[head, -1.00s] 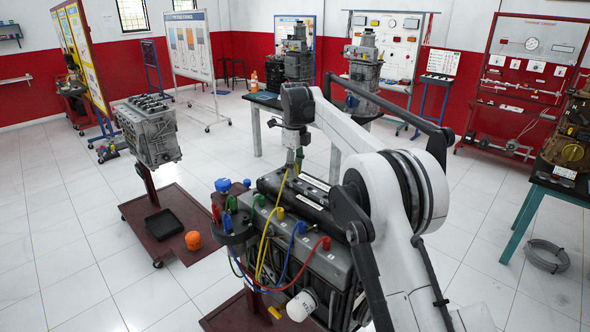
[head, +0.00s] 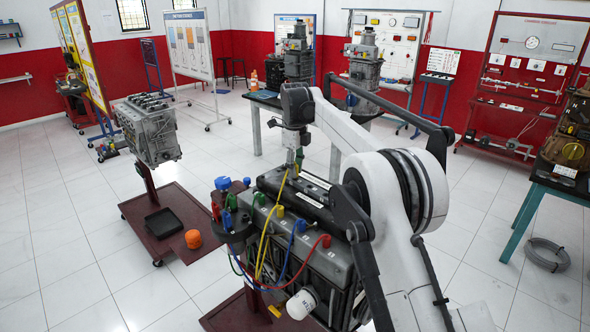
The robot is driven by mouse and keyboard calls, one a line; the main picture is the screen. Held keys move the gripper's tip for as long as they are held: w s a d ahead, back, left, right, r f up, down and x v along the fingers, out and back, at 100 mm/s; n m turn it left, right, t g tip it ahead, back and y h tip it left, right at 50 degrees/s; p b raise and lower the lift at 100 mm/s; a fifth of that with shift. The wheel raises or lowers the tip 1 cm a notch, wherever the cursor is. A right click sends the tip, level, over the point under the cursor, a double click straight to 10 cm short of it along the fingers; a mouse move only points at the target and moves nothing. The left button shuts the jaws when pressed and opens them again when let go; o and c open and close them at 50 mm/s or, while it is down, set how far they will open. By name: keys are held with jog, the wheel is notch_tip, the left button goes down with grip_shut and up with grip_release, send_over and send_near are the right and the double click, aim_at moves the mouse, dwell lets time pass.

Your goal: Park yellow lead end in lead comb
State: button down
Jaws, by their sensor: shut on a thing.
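My gripper (head: 291,158) is above the engine, shut on the upper end of the yellow lead (head: 265,240). The lead hangs down from it in front of the engine (head: 330,262). The fingertips and the gripped end are small and partly hidden. A yellow boot (head: 280,211) sits on the engine's near edge, beside green, blue and red ones. A dark round holder (head: 238,236) with red, green and blue ends stands at the engine's left corner. I cannot make out for certain which part is the lead comb.
The blue lead (head: 299,250) and red lead (head: 305,259) loop close to the yellow one. A white cylindrical filter (head: 301,304) sticks out below. Another engine on a stand (head: 150,132) is at the left.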

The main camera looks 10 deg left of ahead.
jog(key=shift+f+b, duration=0.35)
jog(key=shift+f, duration=0.15)
dwell(0.7)
jog(key=c, duration=1.5)
grip_release()
jog(key=shift+r, duration=0.15)
